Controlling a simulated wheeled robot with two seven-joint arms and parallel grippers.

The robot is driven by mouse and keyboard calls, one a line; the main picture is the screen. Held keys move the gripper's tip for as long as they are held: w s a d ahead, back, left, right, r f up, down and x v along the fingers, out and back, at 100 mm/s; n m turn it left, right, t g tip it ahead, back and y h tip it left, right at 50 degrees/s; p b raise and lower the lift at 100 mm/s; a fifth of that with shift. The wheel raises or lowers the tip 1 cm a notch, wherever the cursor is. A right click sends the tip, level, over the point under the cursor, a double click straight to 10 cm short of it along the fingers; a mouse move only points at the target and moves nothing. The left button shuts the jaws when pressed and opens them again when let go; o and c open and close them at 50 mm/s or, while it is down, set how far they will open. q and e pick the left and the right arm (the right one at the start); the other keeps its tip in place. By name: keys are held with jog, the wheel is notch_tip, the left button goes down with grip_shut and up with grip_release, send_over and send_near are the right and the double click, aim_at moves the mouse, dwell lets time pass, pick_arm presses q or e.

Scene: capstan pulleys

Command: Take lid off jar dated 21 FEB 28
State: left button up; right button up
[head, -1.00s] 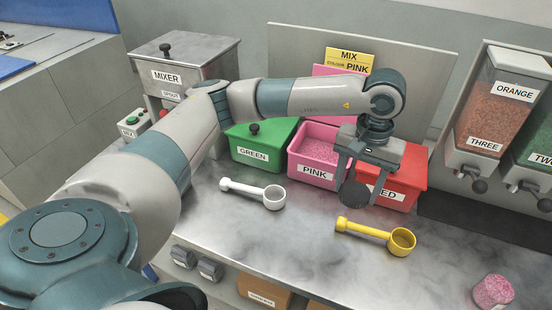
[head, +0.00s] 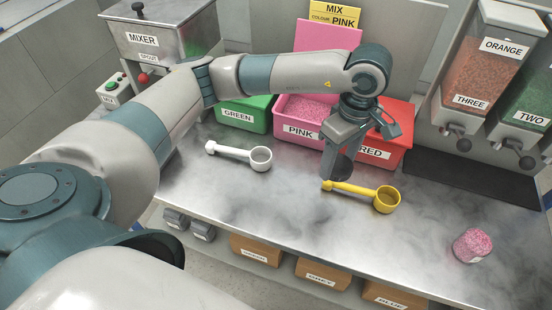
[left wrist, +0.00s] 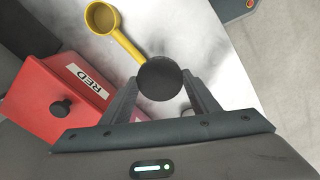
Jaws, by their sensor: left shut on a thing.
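A small jar of pink grains (head: 472,245) stands upright at the right front of the steel table, with pink showing at its top and no lid on it. Its label is too small to read, so I cannot tell the date. My left gripper (head: 338,160) points down in front of the pink and red bins, well to the left of the jar. It is shut on a dark round lid (head: 343,169). In the left wrist view the lid (left wrist: 159,77) sits between the two fingertips. My right gripper is not in view.
A yellow scoop (head: 384,200) lies just beside the held lid, and a white scoop (head: 260,158) lies further left. The green bin (head: 258,121), pink bin (head: 280,128) and red bin (head: 400,140) stand behind. The table front is clear between yellow scoop and jar.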

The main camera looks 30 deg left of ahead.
aim_at(344, 175)
pick_arm(q)
jog(key=n, duration=0.1)
jog(key=s+d+n, duration=0.1)
jog(key=n, duration=0.1)
jog(key=d+n, duration=0.1)
jog(key=n, duration=0.1)
jog(key=shift+s+d+f+p, duration=0.2)
jog(key=shift+s+f+p, duration=0.1)
jog(key=shift+s, duration=0.1)
jog(key=s+d+n+p, duration=0.1)
jog(key=s+d+n, duration=0.3)
jog(key=n, duration=1.1)
jog(key=shift+s+d+f+p, duration=0.35)
jog(key=shift+s+d+p, duration=0.05)
jog(key=shift+d, duration=0.35)
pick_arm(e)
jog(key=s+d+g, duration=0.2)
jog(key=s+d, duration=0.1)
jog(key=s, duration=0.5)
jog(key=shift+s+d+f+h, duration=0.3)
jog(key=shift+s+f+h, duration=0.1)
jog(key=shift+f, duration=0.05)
